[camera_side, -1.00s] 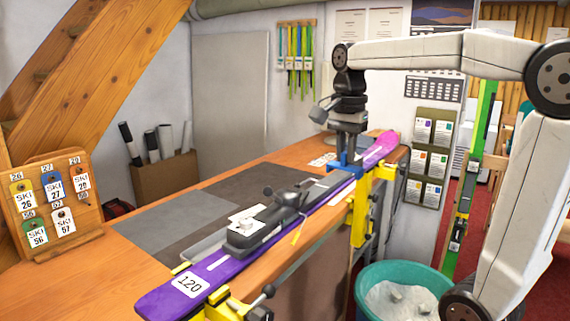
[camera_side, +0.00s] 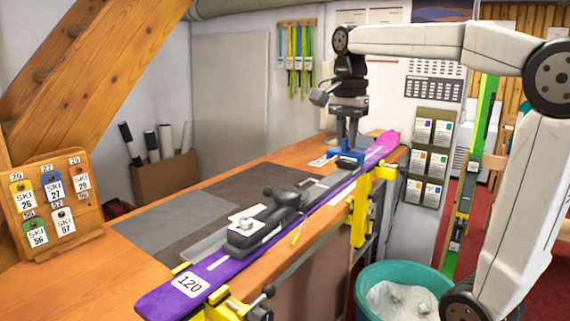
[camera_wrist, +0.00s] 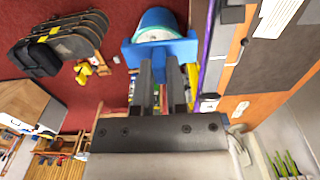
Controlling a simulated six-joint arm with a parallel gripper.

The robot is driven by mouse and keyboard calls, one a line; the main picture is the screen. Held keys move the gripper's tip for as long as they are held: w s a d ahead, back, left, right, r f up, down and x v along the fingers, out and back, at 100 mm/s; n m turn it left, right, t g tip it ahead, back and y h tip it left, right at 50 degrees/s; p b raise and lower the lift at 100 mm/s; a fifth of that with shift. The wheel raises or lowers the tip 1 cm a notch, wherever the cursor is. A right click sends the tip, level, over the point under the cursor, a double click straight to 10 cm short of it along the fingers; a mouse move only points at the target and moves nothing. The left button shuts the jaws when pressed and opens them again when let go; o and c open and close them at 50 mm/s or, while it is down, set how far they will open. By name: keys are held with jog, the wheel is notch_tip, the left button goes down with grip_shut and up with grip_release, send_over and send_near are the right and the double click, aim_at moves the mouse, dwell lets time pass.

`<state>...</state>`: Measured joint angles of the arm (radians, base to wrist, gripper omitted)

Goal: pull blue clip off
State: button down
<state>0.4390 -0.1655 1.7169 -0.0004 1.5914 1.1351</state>
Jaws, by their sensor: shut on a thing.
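My gripper (camera_side: 347,136) is shut on the blue clip (camera_side: 350,158) and points down at the far end of the purple ski (camera_side: 225,262). In the wrist view the gripper (camera_wrist: 161,70) has its two dark fingers against the blue clip (camera_wrist: 160,50). The purple ski (camera_wrist: 207,42) shows there as a thin strip close to the right of the clip. I cannot tell whether the clip still touches the ski. The ski lies along the front of the bench and carries a black binding (camera_side: 262,228).
Yellow clamps (camera_side: 362,200) hold the ski at the bench (camera_side: 85,285) edge. A teal tub (camera_side: 400,275) stands on the floor below. A wooden tag board (camera_side: 58,205) stands at left. A green ski (camera_side: 470,180) leans at right.

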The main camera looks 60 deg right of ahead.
aim_at(346, 137)
jog(key=shift+r, duration=1.5)
jog(key=shift+w, duration=0.1)
